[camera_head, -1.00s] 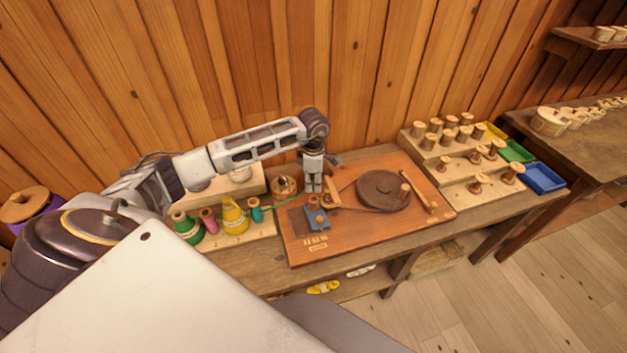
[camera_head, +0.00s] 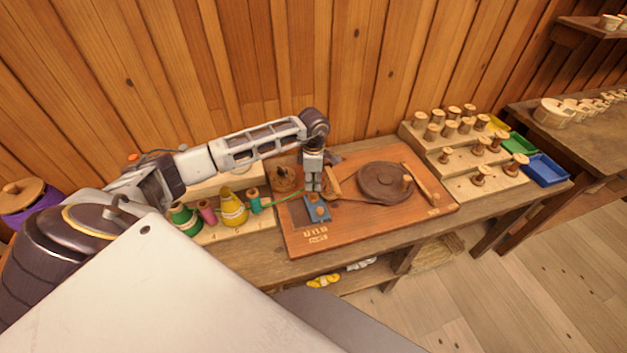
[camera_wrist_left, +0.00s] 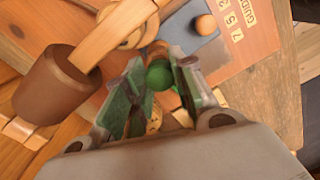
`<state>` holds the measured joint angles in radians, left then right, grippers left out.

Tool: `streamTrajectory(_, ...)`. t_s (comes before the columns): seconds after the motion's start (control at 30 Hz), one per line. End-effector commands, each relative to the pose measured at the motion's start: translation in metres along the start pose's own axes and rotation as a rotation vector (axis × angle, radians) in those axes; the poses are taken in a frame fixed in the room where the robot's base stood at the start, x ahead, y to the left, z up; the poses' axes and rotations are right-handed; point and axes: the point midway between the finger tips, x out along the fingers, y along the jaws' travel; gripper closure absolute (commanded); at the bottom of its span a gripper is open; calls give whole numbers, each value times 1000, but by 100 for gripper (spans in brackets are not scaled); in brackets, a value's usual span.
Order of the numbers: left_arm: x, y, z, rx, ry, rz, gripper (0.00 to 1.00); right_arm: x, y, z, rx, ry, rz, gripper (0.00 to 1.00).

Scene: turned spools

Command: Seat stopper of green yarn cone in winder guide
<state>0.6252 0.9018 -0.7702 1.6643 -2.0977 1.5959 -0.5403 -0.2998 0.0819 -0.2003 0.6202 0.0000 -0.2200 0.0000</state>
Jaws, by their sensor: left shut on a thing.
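My left gripper (camera_head: 313,187) points down over the brown winder board, just behind the blue block with a wooden knob (camera_head: 316,209), which appears to be the guide. In the left wrist view the gripper (camera_wrist_left: 152,88) is shut around a round green stopper (camera_wrist_left: 160,75). The blue plate (camera_wrist_left: 186,36) lies beyond it, near the printed word GUIDE; the stopper looks apart from it. A green thread runs left from the gripper toward the cones. The green yarn cone (camera_head: 184,220) stands at the left of the row. The guide's opening is hidden. My right gripper is out of view.
Pink, yellow (camera_head: 234,210) and teal (camera_head: 254,201) yarns stand beside the green cone. A dark turntable (camera_head: 384,182) and wooden arms sit on the board. A stepped rack (camera_head: 450,168) of spools and coloured trays stand at right. The board's front is clear.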

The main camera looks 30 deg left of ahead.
Motion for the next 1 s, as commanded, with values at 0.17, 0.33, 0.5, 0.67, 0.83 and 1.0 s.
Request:
streamTrajectory(0.17,0,0,0,0,0,0,84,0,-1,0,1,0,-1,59)
streamTrajectory(0.33,2,0,0,0,0,0,84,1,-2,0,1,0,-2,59)
streamTrajectory(0.5,6,0,0,0,0,0,84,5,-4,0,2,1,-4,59)
streamTrajectory(0.67,10,0,0,0,0,0,84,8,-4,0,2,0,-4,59)
streamTrajectory(0.83,14,0,0,0,0,0,84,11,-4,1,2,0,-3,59)
streamTrajectory(1.0,18,0,0,0,0,0,84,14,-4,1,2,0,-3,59)
